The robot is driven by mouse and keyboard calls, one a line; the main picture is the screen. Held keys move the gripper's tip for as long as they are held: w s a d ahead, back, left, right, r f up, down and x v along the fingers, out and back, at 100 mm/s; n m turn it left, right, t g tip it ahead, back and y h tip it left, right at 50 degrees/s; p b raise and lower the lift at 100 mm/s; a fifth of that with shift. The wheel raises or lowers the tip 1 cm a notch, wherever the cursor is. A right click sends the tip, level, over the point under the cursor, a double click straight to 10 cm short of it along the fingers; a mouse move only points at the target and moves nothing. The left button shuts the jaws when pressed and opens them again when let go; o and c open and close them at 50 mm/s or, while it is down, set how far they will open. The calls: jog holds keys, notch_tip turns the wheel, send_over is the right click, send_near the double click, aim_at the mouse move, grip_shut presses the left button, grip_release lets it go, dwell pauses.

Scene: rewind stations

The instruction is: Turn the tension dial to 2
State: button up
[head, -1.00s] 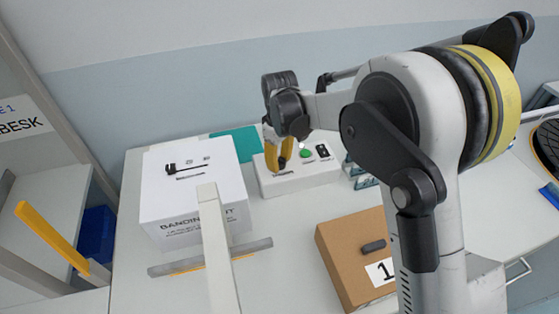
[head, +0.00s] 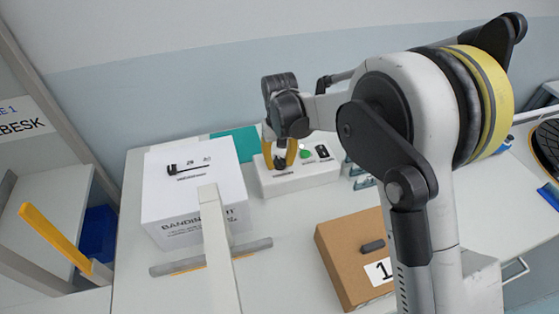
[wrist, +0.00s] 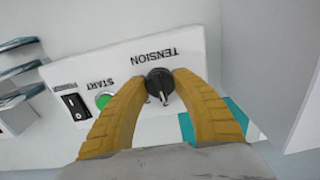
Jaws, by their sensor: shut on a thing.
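The tension dial (wrist: 160,83) is a black round knob with a pale pointer line, under the word TENSION on a white control box (wrist: 125,62). My gripper (wrist: 160,88) has its two yellow fingers closed on either side of the dial and touching it. In the wrist view the pointer line runs toward the lower right of the knob. Most of the scale numbers are hidden by the fingers; only a partial mark shows beside the knob. In the head view the box (head: 312,176) stands on the table and my gripper (head: 280,158) covers the dial's end.
A green START button (wrist: 103,101) and a black power switch (wrist: 75,105) sit beside the dial. A white BANDING KIT box (head: 190,195) is left, a cardboard box marked 1 (head: 345,260) is in front, and a teal item (head: 238,142) lies behind.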

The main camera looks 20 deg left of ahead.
aim_at(279, 160)
jog(key=shift+m, duration=0.5)
jog(key=o, duration=1.2)
notch_tip(279, 160, up, 12)
